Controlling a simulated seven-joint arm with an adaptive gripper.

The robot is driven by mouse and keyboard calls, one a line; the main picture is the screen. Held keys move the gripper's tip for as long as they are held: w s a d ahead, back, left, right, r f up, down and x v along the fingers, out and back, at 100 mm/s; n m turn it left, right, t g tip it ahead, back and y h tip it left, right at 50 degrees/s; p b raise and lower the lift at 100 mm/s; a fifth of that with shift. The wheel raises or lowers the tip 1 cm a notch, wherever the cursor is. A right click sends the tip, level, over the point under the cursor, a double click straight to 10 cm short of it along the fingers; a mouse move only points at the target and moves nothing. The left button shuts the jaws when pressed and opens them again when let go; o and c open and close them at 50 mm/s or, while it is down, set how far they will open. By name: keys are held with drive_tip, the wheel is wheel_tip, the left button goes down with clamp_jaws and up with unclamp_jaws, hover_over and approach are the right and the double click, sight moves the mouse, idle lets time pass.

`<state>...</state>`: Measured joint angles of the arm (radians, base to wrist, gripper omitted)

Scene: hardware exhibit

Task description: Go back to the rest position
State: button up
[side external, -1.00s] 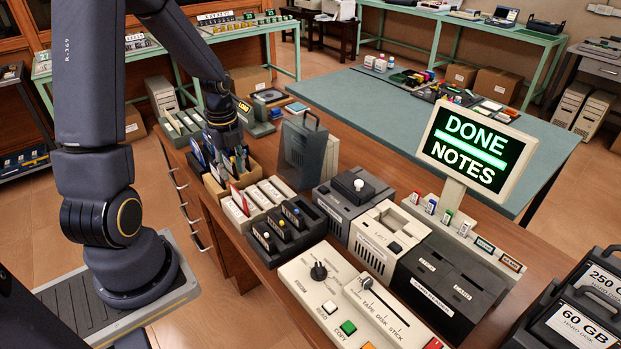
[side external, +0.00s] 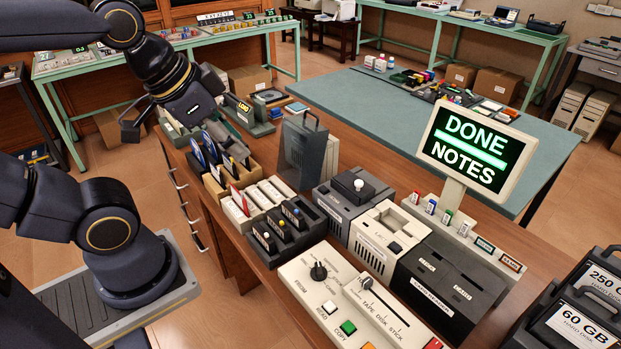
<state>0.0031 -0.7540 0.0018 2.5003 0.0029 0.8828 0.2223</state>
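My gripper (side external: 133,125) hangs at the upper left, above and to the left of the desk's far left corner, clear of the racks. One finger shows at its left; the space by it looks empty, with no item seen in it. The other finger is hard to make out. The sign (side external: 475,148) on the desk reads "DONE NOTES" in green and white.
The brown desk (side external: 232,248) carries a disk rack (side external: 215,190), cartridge trays (side external: 290,235), grey and white drive units (side external: 388,236) and a control panel (side external: 345,310). A teal table (side external: 370,115) stands behind. Open floor (side external: 110,160) lies left of the desk.

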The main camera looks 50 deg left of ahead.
drive_tip(key=n, duration=0.2)
drive_tip(key=shift+s+f+n, duration=0.15)
drive_tip(key=shift+s+n, duration=0.05)
drive_tip(key=shift+n, duration=0.1)
